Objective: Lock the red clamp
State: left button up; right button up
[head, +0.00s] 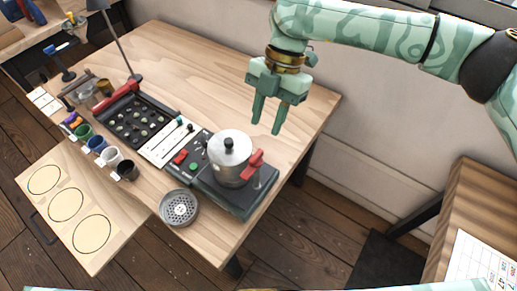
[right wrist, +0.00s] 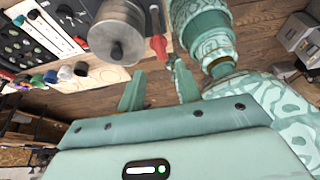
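The red clamp (head: 254,164) is a short red lever on the right side of a silver metal drum (head: 229,160) with a dark knob on top. In the head view it slants up to the right; I cannot tell how it is latched. It also shows in the right wrist view (right wrist: 158,45), beside the drum (right wrist: 117,36). My right gripper (head: 267,124) is open and empty, with its two green fingers pointing down, up and behind the clamp in the head view. Its fingers also show in the right wrist view (right wrist: 159,74), apart from the clamp. My left gripper is not in view.
The drum stands on a dark base (head: 236,202) near the right edge of the wooden table (head: 187,52). A round perforated metal tray (head: 179,207), several small cups and a black tray of beans (head: 131,121) sit to its left. The table behind is clear.

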aim_at(256, 155)
jog(key=b+x, duration=0.1)
jog(key=x, duration=0.7)
jog(key=shift+a+f+b, duration=0.15)
jog(key=shift+f+b, duration=0.05)
jog(key=shift+b, duration=0.1)
grip_shut()
